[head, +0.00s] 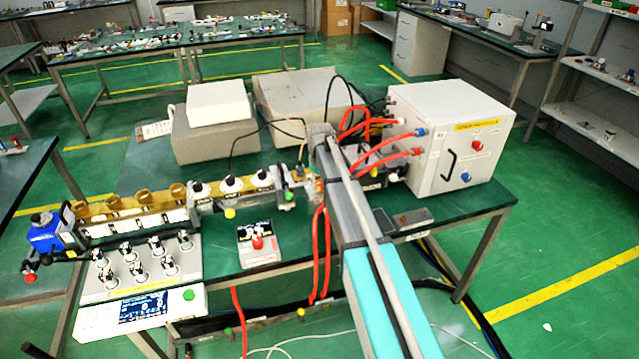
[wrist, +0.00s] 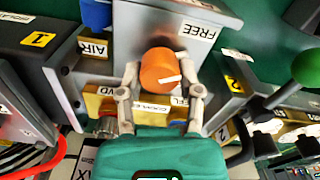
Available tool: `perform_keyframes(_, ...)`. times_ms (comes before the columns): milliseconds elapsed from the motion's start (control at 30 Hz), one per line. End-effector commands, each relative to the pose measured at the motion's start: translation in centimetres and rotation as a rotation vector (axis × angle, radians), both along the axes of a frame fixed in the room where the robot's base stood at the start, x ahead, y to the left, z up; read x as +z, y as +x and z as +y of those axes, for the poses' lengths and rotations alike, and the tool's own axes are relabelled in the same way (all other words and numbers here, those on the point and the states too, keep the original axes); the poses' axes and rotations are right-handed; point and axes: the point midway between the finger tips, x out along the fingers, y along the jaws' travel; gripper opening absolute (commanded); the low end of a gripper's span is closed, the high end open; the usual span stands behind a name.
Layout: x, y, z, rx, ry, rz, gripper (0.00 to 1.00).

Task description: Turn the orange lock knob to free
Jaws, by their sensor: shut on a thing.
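The orange lock knob (wrist: 160,66) is in the upper middle of the wrist view, on a grey metal plate (wrist: 205,16). A white pointer mark on the knob points to the right of the picture. A FREE label (wrist: 197,32) is on the plate at the knob's upper right and reads upside down. My gripper (wrist: 157,72) is shut on the knob, one finger on each side. In the head view my arm hides the knob and the fingertips.
A green ball-ended lever (wrist: 305,68) is close on the right in the wrist view. Labelled housings flank the plate, with a yellow "1" tag (wrist: 38,40) at left. A white cabinet (head: 455,130) and red hoses (head: 375,150) stand near my arm.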

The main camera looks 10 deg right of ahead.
Motion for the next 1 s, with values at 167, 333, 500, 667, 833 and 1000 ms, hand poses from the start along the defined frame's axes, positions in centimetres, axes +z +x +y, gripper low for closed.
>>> perform_keyframes(167, 0.0, 0.07, 0.03, 0.001, 0.001, -0.002, 0.62)
perform_keyframes(333, 0.0, 0.04, 0.02, 0.0, 0.0, -0.001, 0.81)
perform_keyframes(500, 0.0, 0.02, 0.0, -0.001, 0.0, 0.0, 0.81)
perform_keyframes(667, 0.0, 0.0, -0.01, -0.002, 0.0, 0.0, 0.81)
perform_keyframes(833, 0.0, 0.01, -0.02, -0.021, 0.0, 0.0, 0.81)
perform_keyframes(1000, 0.0, 0.01, -0.03, -0.074, 0.0, 0.0, 0.81)
